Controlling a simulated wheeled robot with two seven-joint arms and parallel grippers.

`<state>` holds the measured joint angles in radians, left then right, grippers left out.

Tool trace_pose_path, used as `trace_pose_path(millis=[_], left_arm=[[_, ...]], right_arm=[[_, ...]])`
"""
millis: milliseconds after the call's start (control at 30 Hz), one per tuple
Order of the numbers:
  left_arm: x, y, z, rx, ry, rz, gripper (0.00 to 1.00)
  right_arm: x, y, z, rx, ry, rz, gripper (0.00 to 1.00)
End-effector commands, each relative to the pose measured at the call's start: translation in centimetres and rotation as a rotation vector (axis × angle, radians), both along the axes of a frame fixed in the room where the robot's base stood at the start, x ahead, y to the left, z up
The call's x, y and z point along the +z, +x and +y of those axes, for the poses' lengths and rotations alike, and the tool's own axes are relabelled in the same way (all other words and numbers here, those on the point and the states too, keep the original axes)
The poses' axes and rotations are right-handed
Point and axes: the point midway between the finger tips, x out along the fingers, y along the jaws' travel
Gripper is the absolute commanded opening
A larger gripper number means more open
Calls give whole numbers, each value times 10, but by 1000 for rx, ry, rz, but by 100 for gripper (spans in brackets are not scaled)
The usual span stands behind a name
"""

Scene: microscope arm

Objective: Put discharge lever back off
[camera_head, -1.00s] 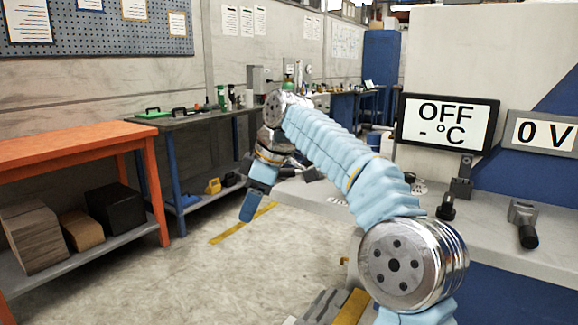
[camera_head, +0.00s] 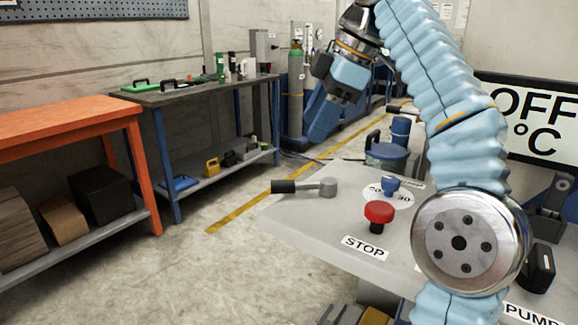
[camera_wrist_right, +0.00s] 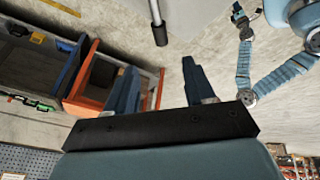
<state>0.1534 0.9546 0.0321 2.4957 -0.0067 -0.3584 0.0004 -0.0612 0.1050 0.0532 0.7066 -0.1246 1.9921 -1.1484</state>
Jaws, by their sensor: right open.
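A metal lever with a black handle (camera_head: 305,187) lies on the light grey panel top in the head view, its handle pointing left. Its label is not readable, so I cannot confirm that it is the discharge lever. A black-ended rod, likely this lever, shows at the top of the right wrist view (camera_wrist_right: 158,28). My right gripper (camera_head: 322,122) hangs above and behind the lever, apart from it. In the wrist view its blue fingers (camera_wrist_right: 160,78) are spread and empty. A small, distant arm end (camera_wrist_right: 239,16), likely my left gripper, shows in the wrist view.
A red knob (camera_head: 379,213) stands behind a STOP label, with a blue knob (camera_head: 390,186) on a numbered dial beside it. A screen (camera_head: 530,120) reads OFF °C. An orange table (camera_head: 60,140) and a dark bench (camera_head: 200,92) stand left. Floor left of the panel is clear.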

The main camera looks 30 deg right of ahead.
Motion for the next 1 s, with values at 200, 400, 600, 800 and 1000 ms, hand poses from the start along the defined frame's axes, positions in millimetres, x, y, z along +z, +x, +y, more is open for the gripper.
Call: trace_pose_path(millis=[200, 400, 600, 800, 1000], left_arm=[[0, 0, 0, 1, 1, 1, 0], [0, 0, 0, 1, 0, 1, 0], [-1, 0, 0, 1, 0, 0, 0], [0, 0, 0, 1, 0, 0, 0], [0, 0, 0, 1, 0, 0, 0]], right_arm=[[-16, 5, 4, 0, -1, 3, 54], [-50, 17, 14, 1, 0, 4, 54], [-91, 33, 26, 1, -1, 3, 54], [-117, 43, 33, 0, 0, 2, 54], [-125, 46, 35, -1, 0, 0, 54]])
